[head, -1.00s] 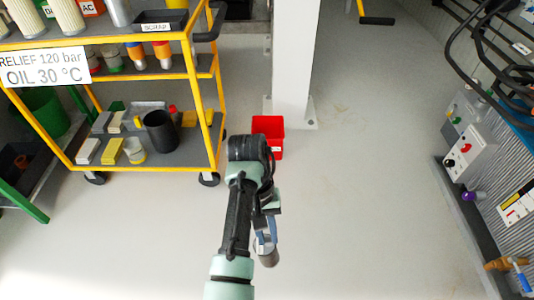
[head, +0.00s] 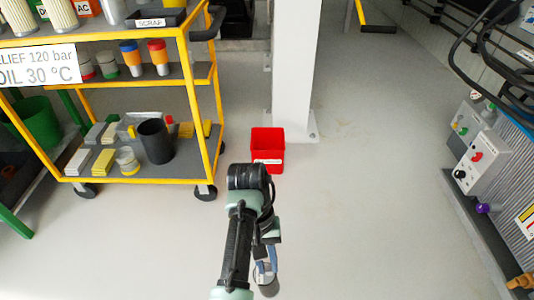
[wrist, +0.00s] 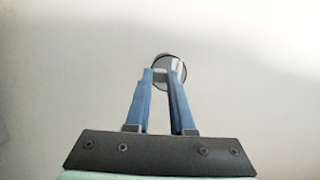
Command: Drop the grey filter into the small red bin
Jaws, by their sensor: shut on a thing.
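My gripper (head: 265,268) is shut on the grey filter (head: 268,284), a small cylinder at the bottom middle of the head view. In the wrist view the blue fingers of my gripper (wrist: 166,78) close on the grey filter (wrist: 172,64), whose dark round end shows past the fingertips. The filter is held in the air over bare floor. The small red bin (head: 267,146) stands on the floor beyond my arm, at the foot of the white column. It is open at the top and has a white label. My gripper is apart from the bin, on the near side.
A yellow trolley (head: 140,180) with loaded shelves and wheels stands left of the bin. The white column (head: 293,70) rises just behind it. Grey machinery with knobs (head: 483,150) and black hoses lines the right side. The floor (head: 370,200) between is clear.

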